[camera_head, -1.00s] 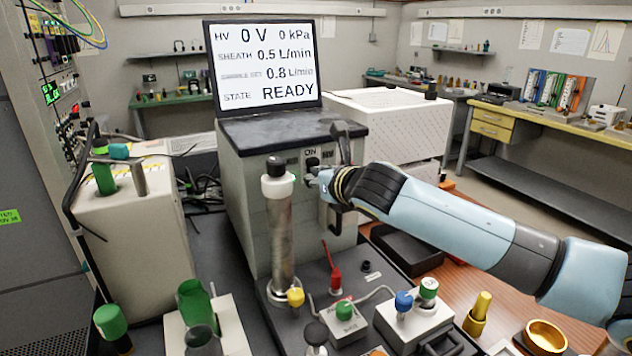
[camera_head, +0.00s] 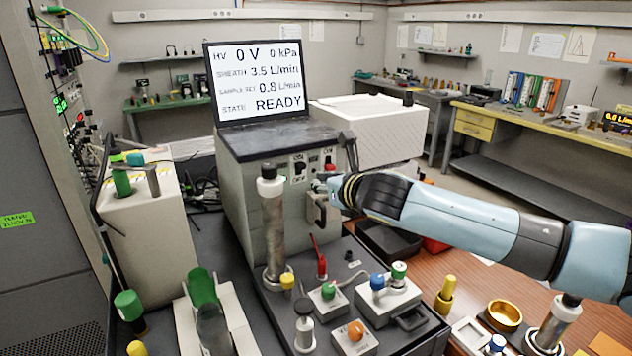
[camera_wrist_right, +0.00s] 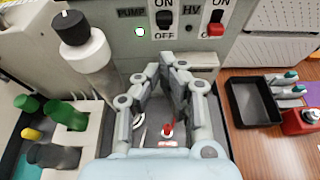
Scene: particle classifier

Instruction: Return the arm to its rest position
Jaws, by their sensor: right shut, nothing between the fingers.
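My right arm (camera_head: 460,215) reaches in from the right in the head view. Its gripper (camera_head: 322,190) is in front of the grey instrument's panel, close to the switches. In the wrist view the right gripper (camera_wrist_right: 174,62) is shut and empty, its fingertips just below the panel labels. A black PUMP switch (camera_wrist_right: 165,20) and a red HV switch (camera_wrist_right: 215,28) show above the fingertips. The screen (camera_head: 262,82) reads HV 0 V, 0 kPa, sheath 3.5 L/min and READY. My left gripper is not in view.
A metal column (camera_head: 273,230) with a black and white top stands left of the gripper. Below are valve boxes with coloured knobs (camera_head: 387,298) and a red fitting (camera_head: 321,266). A black tray (camera_head: 390,240) lies under the forearm. A brass dish (camera_head: 505,316) sits at lower right.

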